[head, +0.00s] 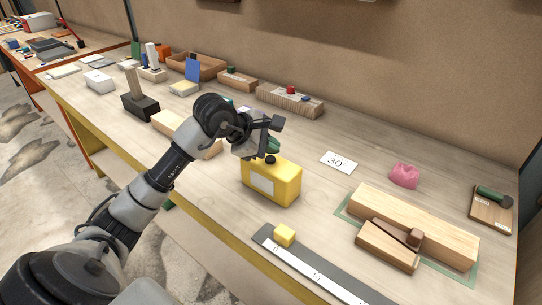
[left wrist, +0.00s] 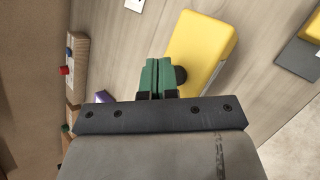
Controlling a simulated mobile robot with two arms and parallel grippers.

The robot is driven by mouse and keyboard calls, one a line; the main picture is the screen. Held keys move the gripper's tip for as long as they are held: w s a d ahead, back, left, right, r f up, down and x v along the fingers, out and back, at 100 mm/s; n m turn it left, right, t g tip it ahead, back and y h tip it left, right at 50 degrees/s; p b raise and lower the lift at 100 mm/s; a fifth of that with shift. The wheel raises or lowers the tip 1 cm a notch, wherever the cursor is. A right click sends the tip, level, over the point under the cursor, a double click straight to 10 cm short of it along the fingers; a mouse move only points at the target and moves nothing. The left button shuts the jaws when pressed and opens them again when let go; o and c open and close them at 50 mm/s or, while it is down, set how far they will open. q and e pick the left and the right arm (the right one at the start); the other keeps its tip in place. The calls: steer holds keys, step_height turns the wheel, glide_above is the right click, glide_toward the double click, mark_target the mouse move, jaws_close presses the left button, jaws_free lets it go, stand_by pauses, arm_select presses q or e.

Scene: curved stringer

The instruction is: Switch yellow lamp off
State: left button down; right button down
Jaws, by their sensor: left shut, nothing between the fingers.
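The yellow lamp (head: 271,181) is a yellow box with a pale panel on its front face and a dark round knob (head: 270,160) on its top. It stands on the long wooden bench. My left gripper (head: 271,146) is at the back upper edge of the lamp, close to the knob. In the left wrist view the green fingertips (left wrist: 157,65) are shut together with nothing between them, beside the dark knob (left wrist: 181,75) on the yellow lamp (left wrist: 203,50). I cannot tell whether they touch it. My right gripper is not in view.
A white "30" card (head: 339,162), a pink pouch (head: 404,176) and wooden blocks (head: 414,226) lie to the right. Several small objects stand further left along the bench.

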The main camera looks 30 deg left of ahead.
mark_target(270, 160)
arm_select(q)
step_height(270, 160, up, 6)
steer(key=p, duration=0.3)
steer(key=shift+p, duration=0.3)
stand_by(0.7)
